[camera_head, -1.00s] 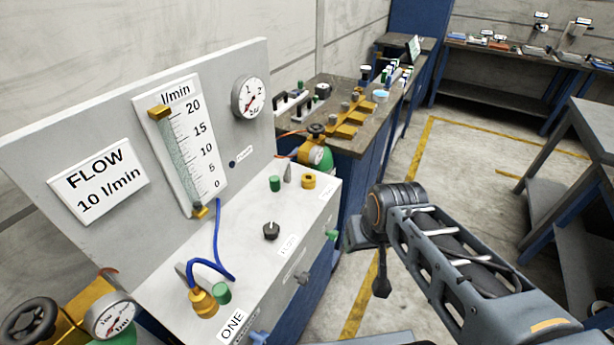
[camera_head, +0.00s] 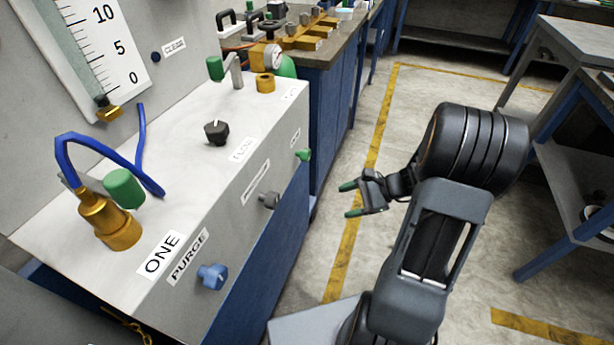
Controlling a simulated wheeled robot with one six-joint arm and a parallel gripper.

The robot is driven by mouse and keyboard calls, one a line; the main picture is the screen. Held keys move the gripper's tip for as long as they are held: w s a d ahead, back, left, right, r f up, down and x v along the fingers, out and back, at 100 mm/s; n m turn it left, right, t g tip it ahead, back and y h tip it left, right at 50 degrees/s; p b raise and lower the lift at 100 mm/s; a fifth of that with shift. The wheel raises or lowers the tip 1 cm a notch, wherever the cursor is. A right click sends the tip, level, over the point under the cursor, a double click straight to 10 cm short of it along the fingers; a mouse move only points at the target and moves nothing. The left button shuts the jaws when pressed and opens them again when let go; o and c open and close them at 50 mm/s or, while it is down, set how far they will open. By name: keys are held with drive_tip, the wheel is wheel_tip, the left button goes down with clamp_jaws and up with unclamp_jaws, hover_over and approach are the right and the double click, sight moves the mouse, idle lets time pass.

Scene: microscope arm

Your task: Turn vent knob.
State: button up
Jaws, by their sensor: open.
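The front face of the white console (camera_head: 222,242) has a blue knob (camera_head: 212,276) under a PURGE label, a grey knob (camera_head: 269,200) under a label too small to read, and a small green knob (camera_head: 303,155) at the far end. I cannot tell by label which one is the vent knob. A black knob (camera_head: 216,131) sits on the console top by a FLOW label. My gripper (camera_head: 350,199) is open and empty, its two green-tipped fingers pointing left toward the console front. It is clear of the grey and green knobs, to their right.
A brass fitting (camera_head: 112,222) with a blue hose and a green cap stands on the near console top. A bench (camera_head: 337,74) with brass parts stands behind. Grey tables (camera_head: 580,40) stand at right. Open floor lies between console and tables.

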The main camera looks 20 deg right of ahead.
drive_tip(key=w+d+m+t+y, duration=0.2)
drive_tip(key=w+m+t, duration=0.2)
drive_tip(key=m+t+y, duration=0.1)
drive_tip(key=t, duration=0.2)
approach(310, 157)
drive_tip(key=b+x, duration=0.3)
drive_tip(key=x, duration=0.8)
drive_tip(key=shift+s+a, duration=0.1)
drive_tip(key=shift+s, duration=0.05)
drive_tip(key=shift+c, duration=0.2)
drive_tip(key=shift+r+m, duration=0.1)
drive_tip(key=shift+m, duration=0.2)
drive_tip(key=c, duration=0.9)
